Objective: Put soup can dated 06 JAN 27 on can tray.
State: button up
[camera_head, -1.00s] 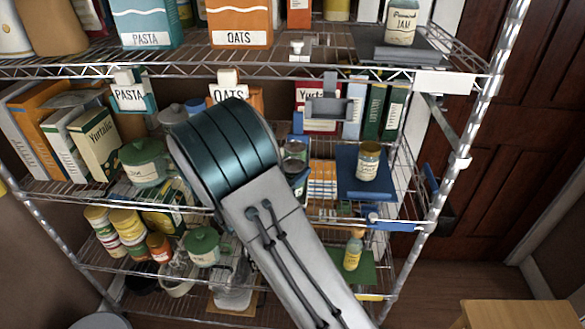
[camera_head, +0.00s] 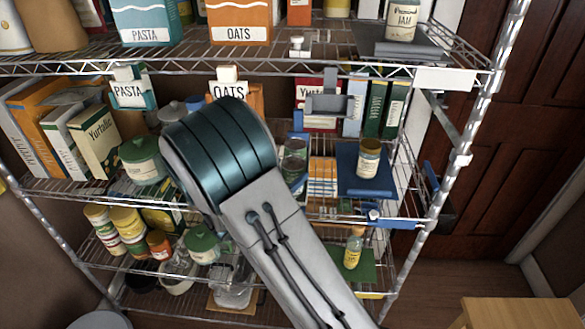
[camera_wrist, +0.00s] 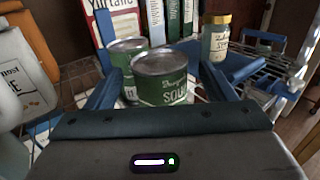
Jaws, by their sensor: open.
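Two green soup cans stand close together in the wrist view: a nearer can (camera_wrist: 160,80) with "SOUP" on its label, and a can behind it to the left (camera_wrist: 126,62), partly hidden. One green can (camera_head: 294,163) also shows in the head view beside my arm. No date is legible on either. My gripper (camera_wrist: 158,66) is open, with its blue fingers on either side of the cans and nothing clamped. I cannot tell which surface is the can tray; a blue tray (camera_head: 352,187) on the middle shelf holds a jar.
The jar (camera_head: 368,158) stands right of the cans. Upright boxes (camera_wrist: 172,18) are behind them. The wire shelf above (camera_head: 280,62) and the right post (camera_head: 465,150) bound the space.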

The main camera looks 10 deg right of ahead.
jog(key=b+v, duration=0.1)
jog(key=v, duration=0.8)
jog(key=s+d+m+g, duration=0.1)
jog(key=d+m+g, duration=0.1)
jog(key=d, duration=0.1)
jog(key=s+d+m+g, duration=0.4)
jog(key=d, duration=0.1)
jog(key=shift+s+d+r+m+y, duration=0.25)
jog(key=shift+d+r+m+y, duration=0.1)
jog(key=shift+r+m+y, duration=0.05)
jog(key=s+d+m+g+y, duration=0.45)
jog(key=s+m+y, duration=0.35)
jog(key=s+m, duration=0.35)
jog(key=s+a+r+m+t+y, duration=0.2)
jog(key=s+a+r+m+y, duration=0.1)
jog(key=m, duration=0.4)
jog(key=shift+s+a+y, duration=0.35)
jog(key=shift+a+y, duration=0.1)
jog(key=shift+y, duration=0.75)
jog(key=shift+t, duration=0.25)
